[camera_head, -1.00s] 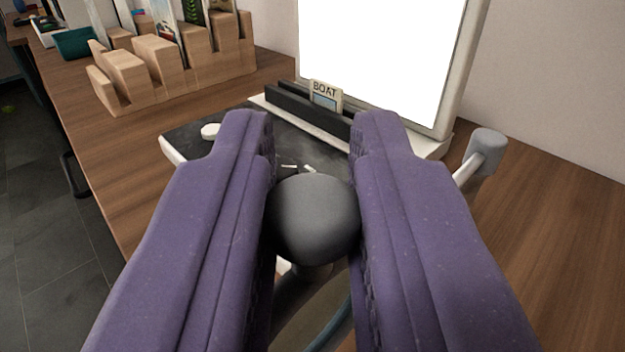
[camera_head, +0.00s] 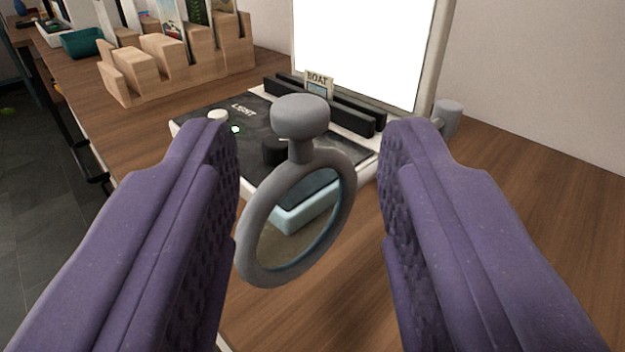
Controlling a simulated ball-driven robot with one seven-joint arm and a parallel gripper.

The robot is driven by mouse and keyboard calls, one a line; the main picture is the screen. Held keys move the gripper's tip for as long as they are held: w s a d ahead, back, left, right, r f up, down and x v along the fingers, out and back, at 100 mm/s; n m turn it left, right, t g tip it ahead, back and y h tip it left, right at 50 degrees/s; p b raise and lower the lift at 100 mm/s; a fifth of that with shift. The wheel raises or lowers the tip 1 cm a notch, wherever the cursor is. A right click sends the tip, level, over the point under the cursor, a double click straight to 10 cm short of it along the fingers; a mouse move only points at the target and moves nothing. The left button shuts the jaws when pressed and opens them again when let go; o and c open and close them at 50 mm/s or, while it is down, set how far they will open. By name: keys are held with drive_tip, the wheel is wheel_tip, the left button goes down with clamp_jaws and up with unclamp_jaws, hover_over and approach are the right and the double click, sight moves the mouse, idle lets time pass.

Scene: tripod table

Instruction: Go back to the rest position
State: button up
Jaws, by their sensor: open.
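My gripper (camera_head: 312,135) shows its two purple padded fingers at the left and right of the view, spread apart with nothing clamped between them. A grey ring-shaped piece with a round knob on top, like a magnifying glass (camera_head: 301,119), shows in the gap between the fingers. It stands clear of the right finger; its ring edge appears close to the left finger, and I cannot tell whether they touch.
A device with a black top panel (camera_head: 215,127), a green light and a bright white screen (camera_head: 360,50) stands behind. A small "BOAT" card (camera_head: 319,84) sits in its black rail. A wooden stepped holder (camera_head: 140,68) and teal bowl (camera_head: 85,42) are upper left. Right tabletop (camera_head: 540,220) is clear.

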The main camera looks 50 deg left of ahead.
drive_tip(key=shift+v, duration=1.25)
